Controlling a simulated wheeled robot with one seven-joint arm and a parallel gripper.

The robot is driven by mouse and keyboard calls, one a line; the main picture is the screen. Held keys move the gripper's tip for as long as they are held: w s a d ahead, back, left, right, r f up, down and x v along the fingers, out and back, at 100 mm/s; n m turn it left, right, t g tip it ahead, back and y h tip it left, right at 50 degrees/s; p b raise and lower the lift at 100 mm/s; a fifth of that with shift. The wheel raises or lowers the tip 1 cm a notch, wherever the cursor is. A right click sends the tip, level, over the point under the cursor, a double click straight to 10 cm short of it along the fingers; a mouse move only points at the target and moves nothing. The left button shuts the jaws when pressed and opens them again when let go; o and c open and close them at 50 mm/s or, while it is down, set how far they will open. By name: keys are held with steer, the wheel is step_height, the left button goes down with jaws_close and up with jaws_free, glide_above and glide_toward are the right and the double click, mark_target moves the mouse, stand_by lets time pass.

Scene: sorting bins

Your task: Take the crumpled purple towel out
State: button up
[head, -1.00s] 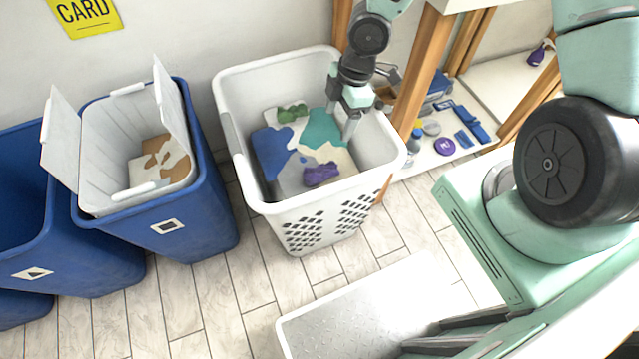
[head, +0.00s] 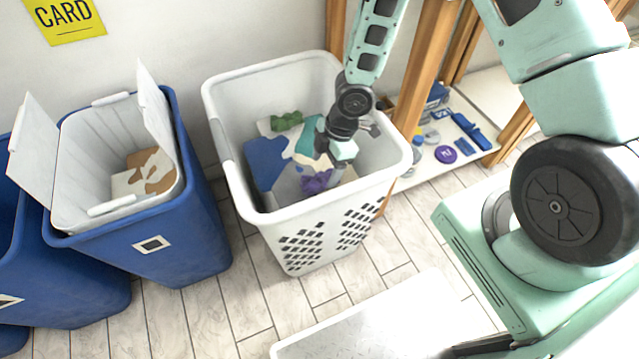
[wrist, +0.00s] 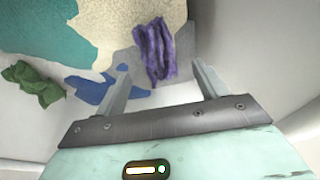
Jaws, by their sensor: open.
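The crumpled purple towel (head: 317,183) lies at the bottom of the white laundry basket (head: 233,92), partly hidden by my gripper in the head view. In the wrist view the towel (wrist: 154,52) shows beyond and between the fingertips, apart from them. My gripper (wrist: 160,78) is open and empty. In the head view my gripper (head: 335,170) is down inside the basket, just above the towel.
A crumpled green cloth (head: 287,121) lies at the basket's back; blue, teal and cream patches cover its bottom. Blue bins (head: 190,235) stand left. A wooden shelf post (head: 420,70) rises close behind the basket's right side.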

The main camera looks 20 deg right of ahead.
mark_target(322, 175)
steer(key=b+x, duration=0.1)
steer(key=x, duration=0.1)
steer(key=b+x, duration=0.1)
steer(key=x, duration=0.2)
steer(key=shift+w+d+f, duration=0.15)
steer(key=shift+d+f, duration=0.05)
steer(key=shift+c, duration=0.3)
steer(key=shift+r, duration=0.1)
steer(key=c, duration=1.1)
